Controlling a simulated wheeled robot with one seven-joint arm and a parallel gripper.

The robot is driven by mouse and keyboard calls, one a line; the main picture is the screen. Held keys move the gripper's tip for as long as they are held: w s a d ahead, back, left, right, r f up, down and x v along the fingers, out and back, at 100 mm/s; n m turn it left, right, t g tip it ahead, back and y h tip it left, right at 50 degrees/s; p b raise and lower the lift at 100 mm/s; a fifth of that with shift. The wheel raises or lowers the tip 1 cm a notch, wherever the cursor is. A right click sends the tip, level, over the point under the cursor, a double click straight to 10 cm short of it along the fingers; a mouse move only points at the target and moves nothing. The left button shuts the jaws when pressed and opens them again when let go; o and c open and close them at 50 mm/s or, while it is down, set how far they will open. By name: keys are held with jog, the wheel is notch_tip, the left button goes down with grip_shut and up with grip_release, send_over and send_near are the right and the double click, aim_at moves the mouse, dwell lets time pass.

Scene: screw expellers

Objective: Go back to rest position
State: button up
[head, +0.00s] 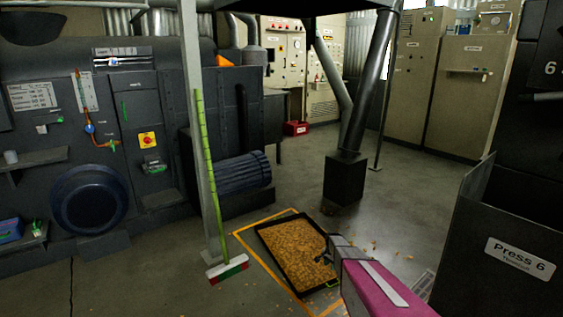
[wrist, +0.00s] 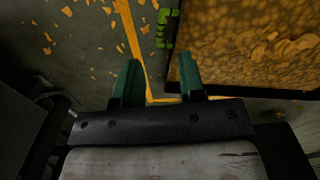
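My gripper (head: 326,256) shows in the head view at the end of my pink arm, in front of the right side of a black tray. In the wrist view its two dark green fingers (wrist: 158,60) stand wide apart with only floor between them, so it is open and empty. The black tray (head: 276,260) lies on the floor, filled with orange-brown flakes. In the wrist view the tray (wrist: 222,89) is at the upper right, beside the right finger. A green grip (wrist: 161,27) shows at its edge. I cannot tell how far the fingers are above the floor.
Orange floor lines (head: 262,262) border the tray. A broom (head: 228,268) with a green handle leans by a grey post (head: 196,120). The Press 6 bin (head: 500,240) stands close on the right. Loose flakes (wrist: 67,11) lie on the floor. Open floor extends behind the tray.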

jog(key=s+a+r+n, duration=0.3)
jog(key=s+r, duration=0.8)
jog(key=s, duration=0.1)
jog(key=s+a+r+n, duration=0.3)
jog(key=s+r, duration=0.8)
jog(key=s+a+r+n, duration=0.3)
jog(key=s+a+r, duration=0.1)
jog(key=s+r, duration=0.7)
jog(key=shift+s+r+n, duration=0.15)
jog(key=shift+s+n, duration=0.25)
jog(key=shift+s, duration=0.4)
